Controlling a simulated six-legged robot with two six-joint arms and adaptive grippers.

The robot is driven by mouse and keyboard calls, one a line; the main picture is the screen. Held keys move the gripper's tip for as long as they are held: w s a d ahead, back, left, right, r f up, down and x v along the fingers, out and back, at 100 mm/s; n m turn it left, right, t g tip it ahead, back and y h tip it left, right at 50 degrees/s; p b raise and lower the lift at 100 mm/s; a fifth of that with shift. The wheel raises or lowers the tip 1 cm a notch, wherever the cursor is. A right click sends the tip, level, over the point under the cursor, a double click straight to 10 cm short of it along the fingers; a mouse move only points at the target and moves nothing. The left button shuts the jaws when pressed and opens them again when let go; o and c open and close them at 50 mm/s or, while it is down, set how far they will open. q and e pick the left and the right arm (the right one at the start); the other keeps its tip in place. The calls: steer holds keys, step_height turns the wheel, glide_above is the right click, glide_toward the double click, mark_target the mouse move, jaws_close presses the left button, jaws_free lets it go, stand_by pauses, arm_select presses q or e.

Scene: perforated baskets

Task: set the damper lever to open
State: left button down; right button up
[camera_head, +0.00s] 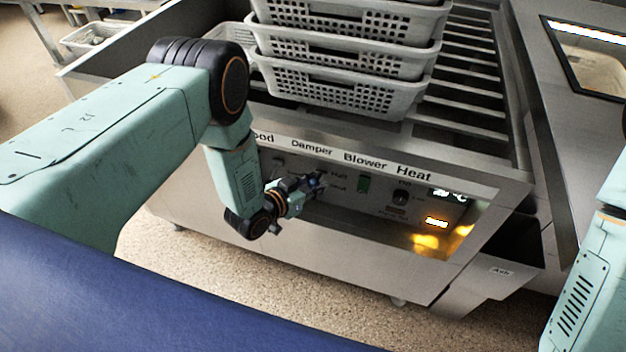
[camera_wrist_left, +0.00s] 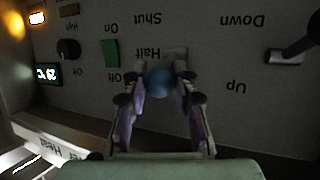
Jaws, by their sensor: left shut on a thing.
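The damper lever's round blue knob (camera_wrist_left: 158,82) sits between the fingertips of my left gripper (camera_wrist_left: 156,88) in the wrist view, which shows the panel upside down. The gripper is shut on the knob. The labels Half (camera_wrist_left: 168,53) and Shut (camera_wrist_left: 148,19) are readable beside it; no Open label can be read. The knob appears near Half, but its exact setting is hard to tell. In the head view my left gripper (camera_head: 307,186) is at the panel below the word Damper (camera_head: 312,149), largely covering the lever. My right gripper is out of view.
A green blower switch (camera_wrist_left: 110,53) and a dark heat knob (camera_wrist_left: 68,49) sit beside the damper. A dark lever (camera_wrist_left: 300,46) marked Up and Down is on its other side. Stacked grey perforated baskets (camera_head: 345,50) stand on the slatted top above the panel.

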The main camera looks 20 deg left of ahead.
arm_select(q)
steer(key=shift+r+g+p, duration=0.25)
steer(key=shift+g+p, duration=0.15)
steer(key=shift+g, duration=0.1)
steer(key=c, duration=1)
jaws_free()
steer(key=shift+w, duration=0.15)
steer(key=shift+c, duration=0.2)
steer(key=shift+r, duration=0.15)
steer(key=v, duration=1.2)
